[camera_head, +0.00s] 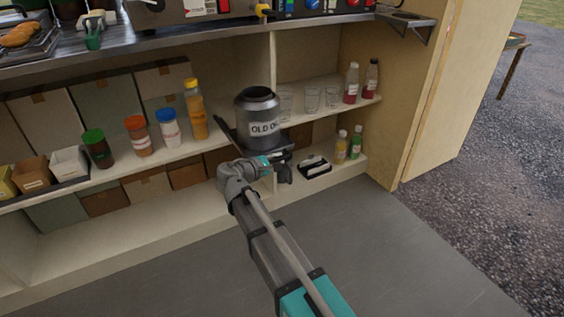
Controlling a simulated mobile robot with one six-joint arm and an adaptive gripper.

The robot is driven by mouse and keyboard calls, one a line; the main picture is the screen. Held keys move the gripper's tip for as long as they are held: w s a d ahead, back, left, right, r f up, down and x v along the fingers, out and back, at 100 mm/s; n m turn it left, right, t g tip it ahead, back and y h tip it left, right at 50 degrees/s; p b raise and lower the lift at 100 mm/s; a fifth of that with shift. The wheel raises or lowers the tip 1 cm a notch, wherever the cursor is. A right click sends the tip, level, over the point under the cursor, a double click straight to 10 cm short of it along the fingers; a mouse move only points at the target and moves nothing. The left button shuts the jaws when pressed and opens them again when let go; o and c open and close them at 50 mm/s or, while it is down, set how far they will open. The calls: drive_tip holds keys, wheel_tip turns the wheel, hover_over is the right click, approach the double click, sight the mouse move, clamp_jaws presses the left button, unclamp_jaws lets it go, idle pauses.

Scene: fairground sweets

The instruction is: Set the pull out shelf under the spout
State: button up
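A grey metal can (257,108) with a white label reading "OLD O…" stands upright on a small dark shelf plate (270,149), in front of the stall's middle divider. The plate appears to be the pull-out shelf. My gripper (284,172) is at the plate's front right, just below the can. I cannot tell whether its fingers touch the plate or are closed on it. A small yellow fitting (263,11), perhaps the spout's tap, sits at the counter's front edge, above and behind the can.
Bottles with coloured caps (168,127) stand left of the can. Glasses (312,99) and red bottles (351,84) stand to its right. A black-and-white item (314,167) lies on the low shelf. The grey floor (400,260) in front is clear beside my arm.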

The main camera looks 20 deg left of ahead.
drive_tip(key=o, duration=0.4)
